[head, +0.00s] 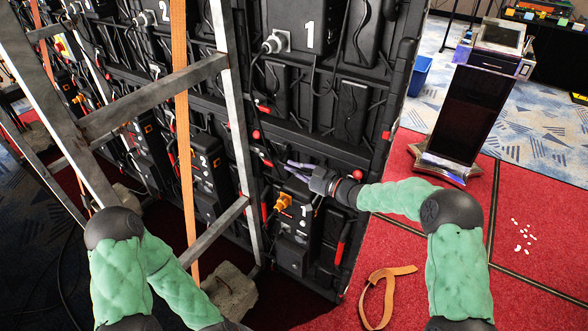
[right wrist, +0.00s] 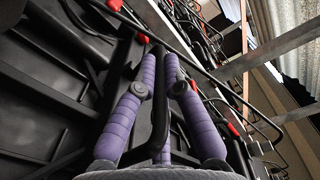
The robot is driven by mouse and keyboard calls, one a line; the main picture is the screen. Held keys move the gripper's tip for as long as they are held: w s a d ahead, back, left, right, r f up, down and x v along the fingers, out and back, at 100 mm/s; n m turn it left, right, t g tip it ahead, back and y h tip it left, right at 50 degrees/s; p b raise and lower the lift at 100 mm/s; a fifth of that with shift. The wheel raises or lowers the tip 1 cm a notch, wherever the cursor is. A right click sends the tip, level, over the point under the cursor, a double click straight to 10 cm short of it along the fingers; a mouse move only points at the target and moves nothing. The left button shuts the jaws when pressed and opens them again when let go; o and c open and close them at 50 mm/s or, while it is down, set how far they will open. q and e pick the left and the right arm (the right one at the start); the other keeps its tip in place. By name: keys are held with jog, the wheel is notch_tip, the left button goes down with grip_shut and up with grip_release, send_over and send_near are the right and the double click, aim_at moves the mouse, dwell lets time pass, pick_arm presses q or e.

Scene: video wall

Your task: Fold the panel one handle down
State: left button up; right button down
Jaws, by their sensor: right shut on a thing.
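The panels marked 1 stand in the right column of the black video wall back, an upper panel (head: 309,55) and a lower panel (head: 292,240). My right gripper (head: 292,166) reaches in from the right between them, its purple fingers pointing left at the wall. In the right wrist view the purple fingers (right wrist: 158,75) are shut on a black bar-like handle (right wrist: 159,105), which runs between them. In the head view the handle is too small to make out. My left arm comes in at the lower left; its gripper is outside the picture.
A metal ladder-like frame (head: 233,110) and an orange strap (head: 180,120) stand before the wall on the left. An orange plug (head: 282,202) sits below my right gripper. A kiosk (head: 465,115) stands on the right. A loose strap (head: 385,288) lies on the red carpet.

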jog(key=shift+w+d+f+n+b, duration=0.1)
jog(key=shift+f+n+b, duration=0.45)
jog(key=shift+n, duration=0.35)
jog(key=c, duration=1.3)
grip_release()
jog(key=shift+c, duration=0.2)
jog(key=v, duration=1.2)
